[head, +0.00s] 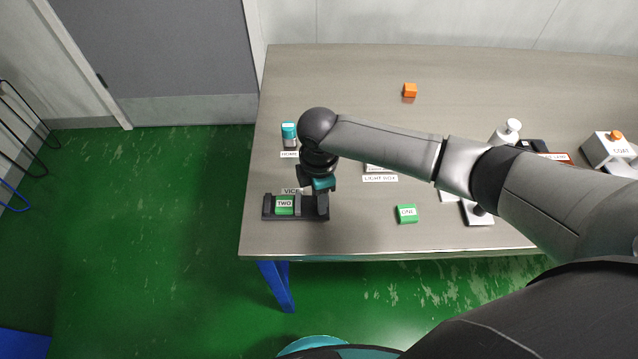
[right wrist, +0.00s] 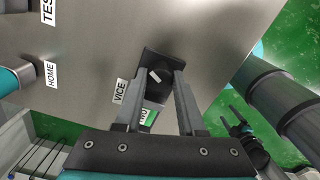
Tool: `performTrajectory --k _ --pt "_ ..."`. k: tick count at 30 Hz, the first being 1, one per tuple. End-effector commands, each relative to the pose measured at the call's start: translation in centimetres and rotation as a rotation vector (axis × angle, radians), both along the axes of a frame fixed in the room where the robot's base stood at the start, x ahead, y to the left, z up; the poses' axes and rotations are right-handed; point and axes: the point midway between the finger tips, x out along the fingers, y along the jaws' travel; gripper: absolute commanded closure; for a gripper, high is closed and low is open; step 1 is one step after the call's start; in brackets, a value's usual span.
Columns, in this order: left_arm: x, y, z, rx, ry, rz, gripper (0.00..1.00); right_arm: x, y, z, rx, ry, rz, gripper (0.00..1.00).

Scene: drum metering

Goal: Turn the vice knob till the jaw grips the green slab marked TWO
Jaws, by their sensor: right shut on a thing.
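The black vice (head: 268,208) sits at the table's front left corner, and its label is partly covered by my arm. The green slab marked TWO (head: 285,205) lies between its jaws. The right-hand jaw (head: 298,205) is close beside the slab; I cannot tell whether they touch. My right gripper (head: 321,190) points down at the vice's right end, shut on the knob. In the right wrist view the dark knob (right wrist: 154,76), with a white mark, shows between the fingers. The slab is partly hidden there by a finger. My left gripper (right wrist: 233,117) hangs off the table, seemingly open and empty.
A green slab marked ONE (head: 407,214) lies right of the vice. A teal-topped item (head: 289,131) stands behind it at the HOME label. An orange block (head: 410,90) is farther back. Labelled devices stand at the right. The table's front edge runs close before the vice.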

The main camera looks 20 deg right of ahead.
Motion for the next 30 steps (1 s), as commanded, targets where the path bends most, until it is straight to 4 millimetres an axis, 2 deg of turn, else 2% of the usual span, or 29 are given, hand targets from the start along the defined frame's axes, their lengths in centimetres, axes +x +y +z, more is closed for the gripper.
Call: performTrajectory --k 1,12,21,30 --pt "0.0 0.0 1.4 0.0 0.0 0.0 0.22 -0.1 0.0 0.6 0.001 0.006 -0.047 1.0" --pt "0.0 0.0 5.9 0.0 -0.001 0.0 0.22 -0.1 0.1 0.5 0.0 0.005 -0.398 1.0" --pt "0.1 -0.1 8.6 -0.001 -0.002 -0.001 0.22 -0.1 0.1 0.4 0.0 0.004 -0.681 1.0" --pt "0.1 -0.1 10.4 -0.001 -0.002 -0.001 0.22 -0.1 0.1 0.2 -0.001 0.003 -0.923 1.0"
